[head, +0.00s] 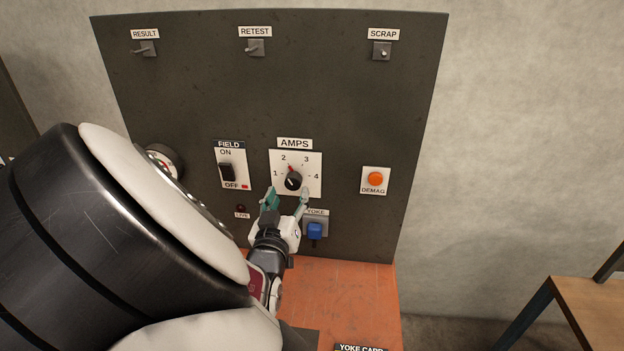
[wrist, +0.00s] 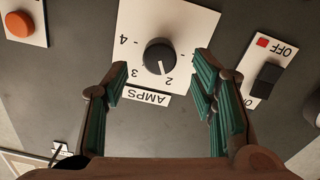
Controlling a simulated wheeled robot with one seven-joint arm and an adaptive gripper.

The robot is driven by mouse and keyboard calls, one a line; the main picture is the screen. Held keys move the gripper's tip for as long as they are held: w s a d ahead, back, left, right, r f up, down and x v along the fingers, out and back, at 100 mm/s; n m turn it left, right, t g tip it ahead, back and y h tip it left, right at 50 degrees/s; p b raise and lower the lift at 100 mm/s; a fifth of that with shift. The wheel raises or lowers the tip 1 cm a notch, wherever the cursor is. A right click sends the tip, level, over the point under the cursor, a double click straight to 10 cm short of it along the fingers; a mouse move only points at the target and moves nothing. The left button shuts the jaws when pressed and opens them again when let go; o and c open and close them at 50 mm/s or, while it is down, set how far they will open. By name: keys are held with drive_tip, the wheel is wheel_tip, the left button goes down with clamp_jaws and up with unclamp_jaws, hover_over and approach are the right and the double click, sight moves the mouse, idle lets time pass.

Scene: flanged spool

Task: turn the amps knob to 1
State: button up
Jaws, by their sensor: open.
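The amps knob (head: 293,181) is a round black knob on a white plate (head: 312,160) marked 1 to 4, under an AMPS label. In the wrist view the knob (wrist: 159,56) shows upside down, and its white line points at about 2. My gripper (head: 287,197) is open just below and in front of the knob in the head view. In the wrist view its teal-padded fingers (wrist: 158,66) stand apart, one towards each side of the knob, with clear gaps. I see no contact with the knob.
The FIELD switch (head: 227,172) is left of the amps plate, and the orange DEMAG button (head: 375,179) is to its right. Small RESULT, RETEST and SCRAP switches line the panel's top. An orange surface (head: 350,290) lies below.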

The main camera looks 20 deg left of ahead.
sight(293, 185)
drive_tip(key=shift+b+x, duration=1.55)
drive_tip(key=shift+x, duration=1.45)
drive_tip(key=shift+c, duration=0.2)
drive_tip(key=shift+d, duration=0.1)
drive_tip(key=c, duration=1.1)
